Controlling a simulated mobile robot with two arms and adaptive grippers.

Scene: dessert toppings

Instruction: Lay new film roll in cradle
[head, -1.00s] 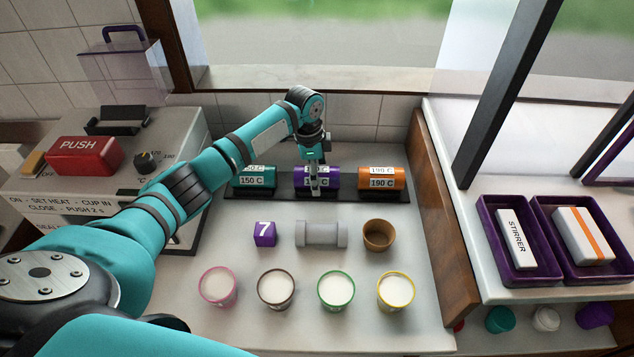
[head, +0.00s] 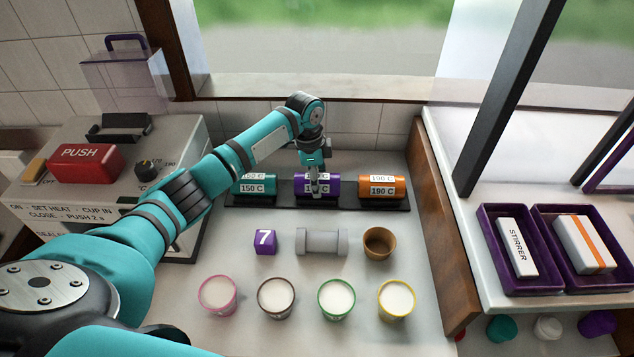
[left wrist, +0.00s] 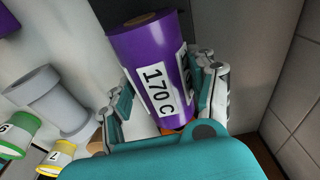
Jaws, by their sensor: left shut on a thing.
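The purple film roll (head: 331,189) labelled 170 C sits in the dark rack (head: 290,204), between a teal roll and an orange roll. My left gripper (head: 316,187) comes down over it and is shut on it. In the left wrist view the purple roll (left wrist: 143,55) lies between the two fingers, with its 170 C label facing the camera. The black holder (head: 120,127) on top of the sealing machine may be the cradle; I cannot tell for sure. A grey spool-shaped piece (head: 321,241) lies on the counter in front of the rack. My right gripper is not in view.
The teal roll (head: 252,189) and orange roll (head: 381,188) flank the purple one. A purple cube (head: 265,242), a brown cup (head: 379,243) and a row of several filled cups (head: 276,297) stand in front. The sealing machine (head: 60,215) is at left.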

